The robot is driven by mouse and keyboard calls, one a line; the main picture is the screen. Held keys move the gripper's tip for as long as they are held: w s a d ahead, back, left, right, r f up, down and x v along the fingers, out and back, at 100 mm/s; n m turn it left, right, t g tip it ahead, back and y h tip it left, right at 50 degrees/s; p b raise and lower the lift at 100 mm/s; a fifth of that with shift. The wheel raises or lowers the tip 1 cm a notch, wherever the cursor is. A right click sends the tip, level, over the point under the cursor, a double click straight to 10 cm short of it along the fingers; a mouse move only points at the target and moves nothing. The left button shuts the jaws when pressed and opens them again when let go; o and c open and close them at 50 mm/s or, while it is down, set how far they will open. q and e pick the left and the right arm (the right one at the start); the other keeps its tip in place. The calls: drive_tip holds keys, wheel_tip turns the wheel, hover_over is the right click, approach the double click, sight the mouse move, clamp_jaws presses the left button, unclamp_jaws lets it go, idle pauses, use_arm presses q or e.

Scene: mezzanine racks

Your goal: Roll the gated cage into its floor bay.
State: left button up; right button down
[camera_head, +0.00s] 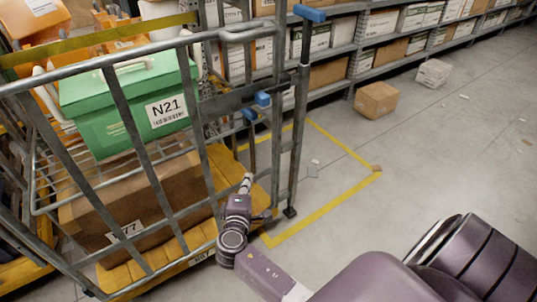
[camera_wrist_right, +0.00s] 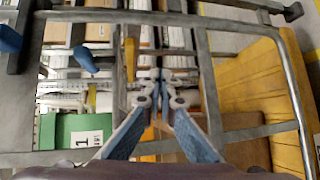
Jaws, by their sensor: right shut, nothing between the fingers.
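The gated cage (camera_head: 118,97) is a grey tubular-bar cage with a yellow deck, filling the left of the head view. It holds a green bin (camera_head: 130,103) labelled N21 and a brown carton (camera_head: 140,205). Blue-tipped latch parts (camera_head: 262,99) sit at its right end post. The floor bay (camera_head: 325,208) is a yellow outline on the floor, right of the cage and partly hidden behind its bars. My right gripper (camera_head: 246,182) is shut and empty by the cage's lower right bars; contact is unclear. In the right wrist view its fingertips (camera_wrist_right: 157,88) are together before a grey upright.
Shelving with white and brown boxes (camera_head: 330,73) runs along the back. A loose brown carton (camera_head: 376,100) and a white box (camera_head: 433,73) lie on the floor beyond the bay. Small scraps lie around the outline. Open floor stretches to the right.

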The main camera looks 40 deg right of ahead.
wheel_tip(320, 180, up, 6)
drive_tip(key=d+r+m+h+b, duration=0.1)
drive_tip(key=d+h+b, duration=0.1)
drive_tip(key=h, duration=0.1)
approach(272, 128)
drive_tip(key=x, duration=0.6)
use_arm(q)
drive_tip(key=shift+w+f+p, duration=0.3)
drive_tip(key=shift+w, duration=0.1)
use_arm(e)
drive_tip(key=shift+f+t, duration=0.15)
drive_tip(key=shift+t, duration=0.15)
drive_tip(key=shift+d, duration=0.1)
